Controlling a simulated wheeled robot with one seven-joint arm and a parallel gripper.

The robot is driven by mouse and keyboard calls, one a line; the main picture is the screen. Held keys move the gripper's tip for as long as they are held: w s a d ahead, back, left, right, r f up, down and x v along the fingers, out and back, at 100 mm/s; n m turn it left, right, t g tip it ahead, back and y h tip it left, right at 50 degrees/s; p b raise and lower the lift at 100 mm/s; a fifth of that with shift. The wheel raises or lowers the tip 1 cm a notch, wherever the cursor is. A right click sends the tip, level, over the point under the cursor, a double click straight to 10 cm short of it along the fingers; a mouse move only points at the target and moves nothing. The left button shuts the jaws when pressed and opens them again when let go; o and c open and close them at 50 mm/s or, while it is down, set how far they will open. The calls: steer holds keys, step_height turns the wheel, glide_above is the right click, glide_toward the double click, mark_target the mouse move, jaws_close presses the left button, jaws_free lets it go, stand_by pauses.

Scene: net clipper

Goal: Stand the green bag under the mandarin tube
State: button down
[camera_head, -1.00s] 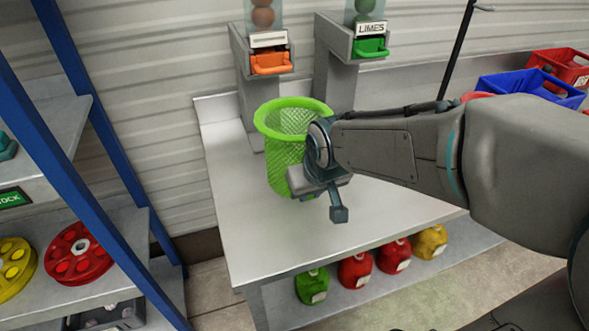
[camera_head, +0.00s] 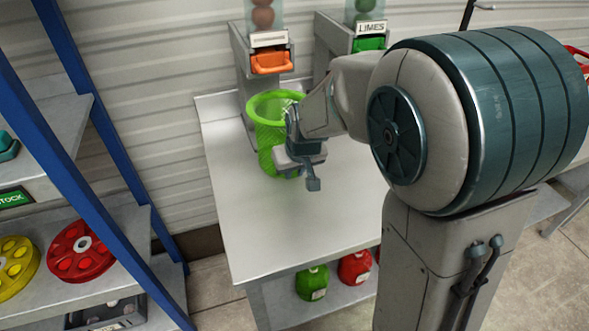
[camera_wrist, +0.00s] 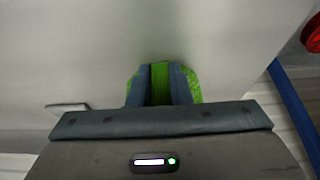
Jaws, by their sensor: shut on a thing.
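The green mesh bag (camera_head: 268,130) is upright with its round rim open at the top, on or just above the grey table (camera_head: 245,225); I cannot tell whether it touches. My gripper (camera_head: 292,150) is shut on the bag's near right side. In the wrist view the two fingers (camera_wrist: 160,85) pinch a green strip, with green mesh (camera_wrist: 190,84) showing beside them. The bag is below and in front of this handle.
The limes tube (camera_head: 362,8) with a green handle (camera_head: 369,43) stands to the right. Blue-framed shelves (camera_head: 75,125) with red and yellow reels are at the left. The table's front is clear.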

steer(key=shift+f, duration=0.2)
steer(key=c, duration=1.3)
jaws_free()
steer(key=shift+c, duration=0.2)
steer(key=shift+r, duration=0.1)
steer(key=shift+s+r, duration=0.1)
steer(key=shift+r, duration=0.5)
steer(key=v, duration=1.1)
steer(key=s+d+f+m, duration=0.1)
steer(key=s+d+f, duration=0.1)
steer(key=s+d, duration=0.3)
steer(key=s+d+f+m+g+h, duration=0.1)
steer(key=s+d, duration=0.4)
steer(key=s, duration=0.6)
steer(key=shift+d+f+m+p, duration=0.25)
steer(key=shift+f+m+p, duration=0.15)
steer(key=shift+f+m, duration=0.35)
